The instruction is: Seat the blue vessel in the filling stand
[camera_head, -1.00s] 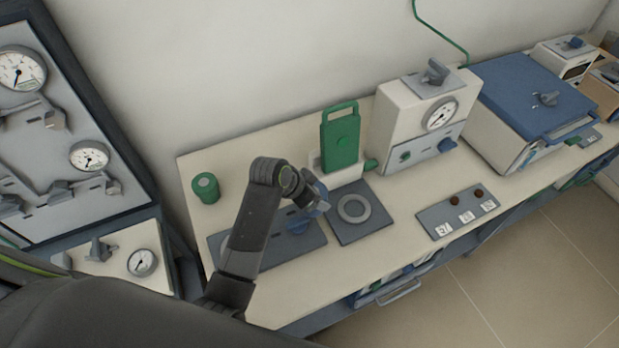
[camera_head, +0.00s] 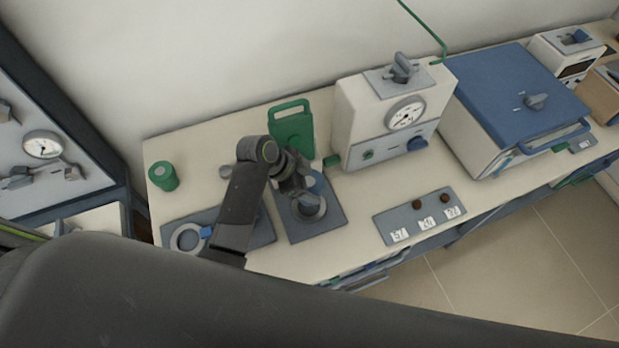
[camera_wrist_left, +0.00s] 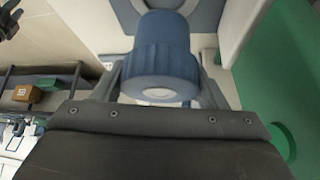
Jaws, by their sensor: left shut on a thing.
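The blue vessel (camera_head: 315,183) is held by my left gripper (camera_head: 300,184) over the square grey plate (camera_head: 330,229), which looks like the filling stand. In the left wrist view, its ribbed blue top (camera_wrist_left: 160,58) stands between the fingers of my left gripper (camera_wrist_left: 162,88).
A longer grey plate (camera_head: 262,232) with a ring lies to the left. A green canister (camera_head: 163,176) stands at the back left. A green handled piece (camera_head: 292,128) and a gauge box (camera_head: 350,108) stand behind. A labelled strip (camera_head: 400,218) lies to the right.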

